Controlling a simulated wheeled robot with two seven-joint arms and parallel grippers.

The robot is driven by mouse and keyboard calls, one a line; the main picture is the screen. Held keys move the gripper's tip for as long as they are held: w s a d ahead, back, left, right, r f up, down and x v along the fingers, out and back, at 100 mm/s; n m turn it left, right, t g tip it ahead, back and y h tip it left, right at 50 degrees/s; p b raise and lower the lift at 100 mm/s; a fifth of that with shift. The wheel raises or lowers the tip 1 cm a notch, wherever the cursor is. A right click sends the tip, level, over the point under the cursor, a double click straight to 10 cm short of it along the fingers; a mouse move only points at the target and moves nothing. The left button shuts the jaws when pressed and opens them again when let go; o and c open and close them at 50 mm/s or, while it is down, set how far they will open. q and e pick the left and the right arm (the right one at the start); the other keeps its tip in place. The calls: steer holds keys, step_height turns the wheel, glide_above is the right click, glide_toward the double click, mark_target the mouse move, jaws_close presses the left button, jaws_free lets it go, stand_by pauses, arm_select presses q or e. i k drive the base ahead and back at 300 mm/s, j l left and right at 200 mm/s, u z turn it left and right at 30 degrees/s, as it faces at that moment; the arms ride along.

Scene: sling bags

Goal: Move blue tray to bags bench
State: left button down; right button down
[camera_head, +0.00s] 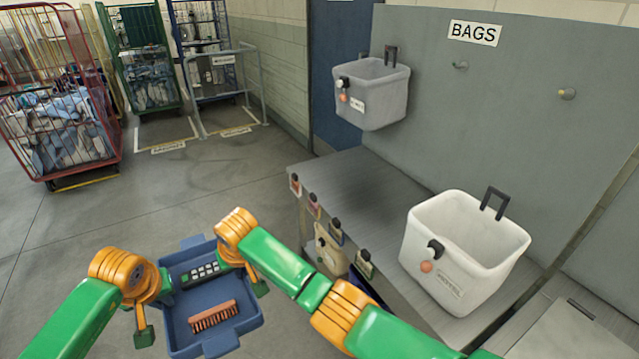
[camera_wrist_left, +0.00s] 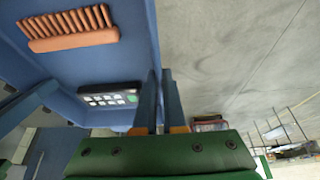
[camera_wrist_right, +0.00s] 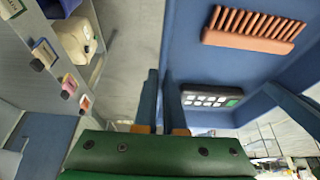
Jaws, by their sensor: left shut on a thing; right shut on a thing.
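The blue tray (camera_head: 188,321) hangs in the air over the floor, left of the bench, in the head view. It holds a brown brush (camera_head: 214,316) and a dark keypad device (camera_head: 200,276). My left gripper (camera_head: 146,335) is shut on the tray's left wall; that wall shows between the fingers in the left wrist view (camera_wrist_left: 152,50). My right gripper (camera_head: 258,287) is shut on the tray's right wall, seen in the right wrist view (camera_wrist_right: 172,40). The grey bags bench (camera_head: 375,190) stands right of the tray, under the BAGS sign (camera_head: 474,33).
A white bin (camera_head: 462,250) sits on the bench's near part; the far part is bare. A grey bin (camera_head: 372,95) hangs on the wall panel. Tags and a beige bag (camera_head: 330,250) hang along the bench's left edge. Wire cages (camera_head: 65,125) stand far left. The floor between is clear.

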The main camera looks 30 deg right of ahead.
mark_target(377, 206)
steer(key=i+z, duration=0.15)
steer(key=i, duration=0.4)
steer(key=i+j+z, duration=0.15)
steer(key=i, duration=0.4)
steer(key=i+j+z, duration=0.15)
steer(key=i, duration=0.35)
steer(key=i+z, duration=0.25)
steer(key=z, duration=0.15)
steer(key=i+j+z, duration=0.1)
steer(key=i+z, duration=0.45)
steer(key=z, duration=1.6)
